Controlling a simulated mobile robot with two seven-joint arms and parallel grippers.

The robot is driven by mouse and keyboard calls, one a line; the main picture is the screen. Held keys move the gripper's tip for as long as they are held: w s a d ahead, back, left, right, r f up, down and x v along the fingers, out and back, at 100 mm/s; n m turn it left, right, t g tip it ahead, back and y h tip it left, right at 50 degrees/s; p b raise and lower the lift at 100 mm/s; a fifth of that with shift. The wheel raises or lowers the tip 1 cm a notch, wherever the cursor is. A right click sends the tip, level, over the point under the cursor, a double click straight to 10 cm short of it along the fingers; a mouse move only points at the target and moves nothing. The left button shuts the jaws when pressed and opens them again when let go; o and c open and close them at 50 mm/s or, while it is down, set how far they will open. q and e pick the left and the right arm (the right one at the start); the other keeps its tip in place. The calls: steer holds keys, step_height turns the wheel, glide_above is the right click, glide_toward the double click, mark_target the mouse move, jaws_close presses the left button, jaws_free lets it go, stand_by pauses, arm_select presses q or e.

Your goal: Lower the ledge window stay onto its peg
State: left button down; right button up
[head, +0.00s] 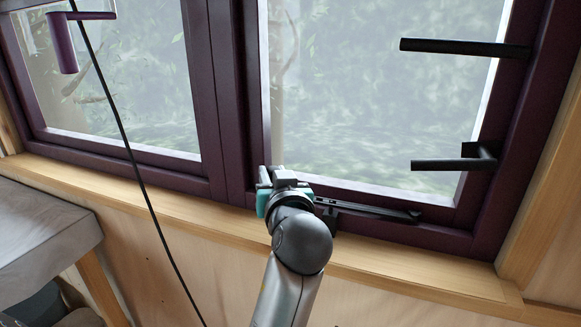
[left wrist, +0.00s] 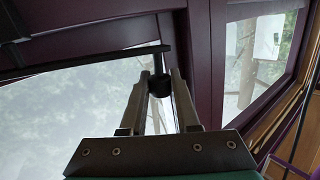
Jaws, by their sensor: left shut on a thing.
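The window stay (head: 375,209) is a thin black bar along the bottom of the right window, just above the wooden ledge. My left gripper (head: 270,176) is at the stay's left end, near the middle post, and covers that end in the head view. In the left wrist view the stay (left wrist: 90,60) crosses the upper left, and its dark knob-like end (left wrist: 160,86) sits between the fingertips of my left gripper (left wrist: 161,88), which is shut on it. I cannot make out the peg or whether the stay touches it. My right gripper is not in view.
The purple window frame (head: 222,100) and wooden ledge (head: 400,262) lie close around the gripper. Two black bars (head: 465,47) (head: 450,164) stick out at the right. A purple handle (head: 62,42) is at upper left. A black cable (head: 128,150) hangs left; a grey-topped bench (head: 40,232) stands lower left.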

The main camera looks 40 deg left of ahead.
arm_select(q)
steer(key=shift+s+a+f, duration=0.1)
steer(key=shift+a+f, duration=0.05)
steer(key=shift+f, duration=0.4)
steer(key=shift+a+f, duration=0.1)
steer(key=shift+f, duration=0.45)
steer(key=shift+a+f+n+h+b, duration=0.1)
steer(key=shift+f+n+h+b, duration=0.2)
steer(key=shift+f+n+b, duration=0.1)
steer(key=shift+f, duration=0.1)
steer(key=c, duration=0.6)
jaws_free()
steer(key=shift+c, duration=0.2)
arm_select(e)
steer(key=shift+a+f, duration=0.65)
